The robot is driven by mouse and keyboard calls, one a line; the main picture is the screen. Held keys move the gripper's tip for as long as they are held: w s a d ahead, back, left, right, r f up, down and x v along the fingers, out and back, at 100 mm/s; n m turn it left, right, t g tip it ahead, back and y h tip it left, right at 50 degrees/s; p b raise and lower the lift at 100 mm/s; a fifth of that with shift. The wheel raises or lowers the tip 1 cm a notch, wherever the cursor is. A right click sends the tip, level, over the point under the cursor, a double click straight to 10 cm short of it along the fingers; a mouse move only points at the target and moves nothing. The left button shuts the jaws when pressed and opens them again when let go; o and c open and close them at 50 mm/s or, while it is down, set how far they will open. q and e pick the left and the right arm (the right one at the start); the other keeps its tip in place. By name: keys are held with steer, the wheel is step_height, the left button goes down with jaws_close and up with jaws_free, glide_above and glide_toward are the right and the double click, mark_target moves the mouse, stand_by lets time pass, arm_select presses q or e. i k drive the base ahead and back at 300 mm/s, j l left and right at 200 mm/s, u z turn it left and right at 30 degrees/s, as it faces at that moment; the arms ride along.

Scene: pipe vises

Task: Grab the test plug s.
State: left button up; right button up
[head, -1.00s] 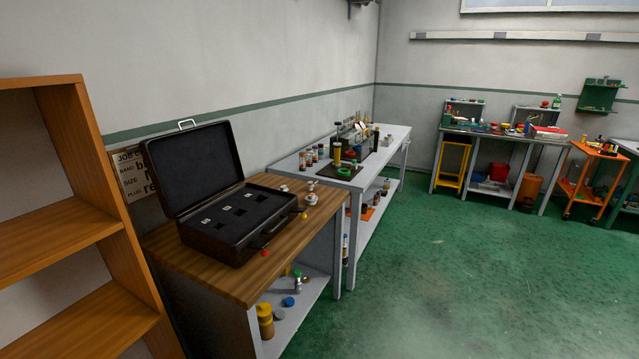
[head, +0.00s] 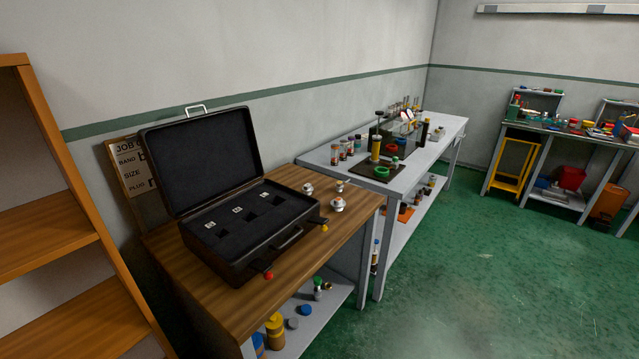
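Three small white and metal pieces, which look like test plugs, stand on the wooden bench to the right of the case: one at the back left (head: 307,188), one at the back right (head: 339,185) and one in front (head: 337,204). I cannot tell which is the test plug s. The open black case (head: 232,258) lies on the same bench, with small pale labels beside dark square slots in its foam. Neither of my grippers is in view.
The wooden bench (head: 215,312) has a lower shelf with jars and caps. A job card (head: 130,165) stands behind the case. An orange-brown shelf unit (head: 48,215) is at the left. A grey table (head: 410,180) holds several tools and bottles. The green floor (head: 470,290) at the right is clear.

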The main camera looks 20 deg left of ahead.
mark_target(339, 185)
steer(key=i+l+u, duration=0.25)
steer(key=i+u, duration=0.2)
steer(key=i+l+u, duration=0.4)
steer(key=i, duration=0.25)
